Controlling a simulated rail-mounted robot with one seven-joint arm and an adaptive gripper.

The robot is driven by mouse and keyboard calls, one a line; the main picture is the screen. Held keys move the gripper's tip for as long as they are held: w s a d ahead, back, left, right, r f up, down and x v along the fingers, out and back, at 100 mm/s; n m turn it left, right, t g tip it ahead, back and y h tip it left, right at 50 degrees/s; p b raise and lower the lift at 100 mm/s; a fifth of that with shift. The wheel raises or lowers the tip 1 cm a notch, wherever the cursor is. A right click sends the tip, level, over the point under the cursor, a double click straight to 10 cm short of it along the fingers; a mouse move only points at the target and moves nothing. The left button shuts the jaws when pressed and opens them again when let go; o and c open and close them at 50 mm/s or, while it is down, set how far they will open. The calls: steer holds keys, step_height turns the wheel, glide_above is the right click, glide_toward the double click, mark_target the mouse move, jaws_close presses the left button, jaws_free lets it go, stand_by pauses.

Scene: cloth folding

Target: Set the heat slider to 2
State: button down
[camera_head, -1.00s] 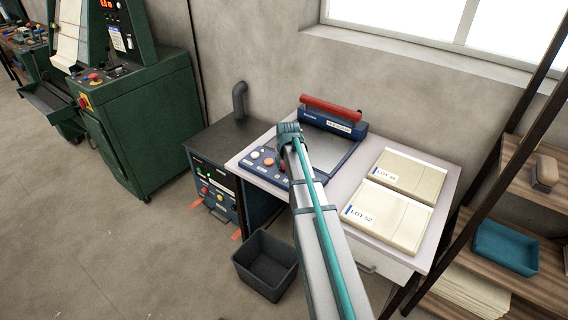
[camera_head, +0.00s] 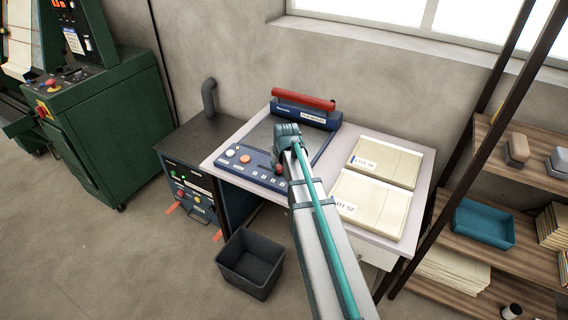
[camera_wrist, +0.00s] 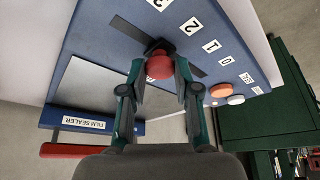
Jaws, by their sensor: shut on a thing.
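The film sealer (camera_head: 299,115) is a blue machine with a red bar, standing on the white table (camera_head: 217,161). On its panel, a red ball knob, the heat slider (camera_wrist: 159,65), sits in a dark slot beside the white labels 0, 1, 2 and 3. In the wrist view its dark base looks about level with the 2 label (camera_wrist: 190,25). My gripper (camera_wrist: 158,78) is shut on the knob, one finger on each side.
Orange and white buttons (camera_wrist: 221,90) lie past the 0 end of the slot. Two cream stacks, LOT 38 (camera_head: 402,165) and LOT 52 (camera_head: 377,213), lie right of the sealer. A dark bin (camera_head: 250,264) stands on the floor. Shelves (camera_head: 478,248) stand at the right.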

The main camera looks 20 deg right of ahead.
steer(key=c, duration=0.8)
jaws_free()
steer(key=shift+a, duration=0.1)
steer(key=shift+r, duration=0.1)
steer(key=v, duration=1.1)
steer(key=shift+s+r, duration=0.15)
steer(key=shift+r, duration=0.2)
steer(key=s+a+f+g, duration=0.1)
steer(key=s+a+f, duration=0.45)
steer(key=f, duration=0.35)
steer(key=s+a+f+n+g, duration=0.15)
steer(key=s+a+f, duration=0.25)
steer(key=s+f, duration=0.4)
steer(key=s+a+f+g, duration=0.2)
steer(key=s+a+f, duration=0.3)
steer(key=f, duration=0.6)
steer(key=s+f+g, duration=0.2)
steer(key=s+f, duration=0.4)
steer(key=s, duration=0.3)
steer(key=s+f+g, duration=0.2)
steer(key=s+f, duration=0.4)
steer(key=s, duration=0.4)
steer(key=s+f+g, duration=0.2)
steer(key=s+f, duration=0.3)
steer(key=s, duration=0.5)
steer(key=shift+s+d+f+g+y, duration=0.1)
steer(key=shift+d+f+g+y, duration=0.2)
steer(key=shift+f+g, duration=0.1)
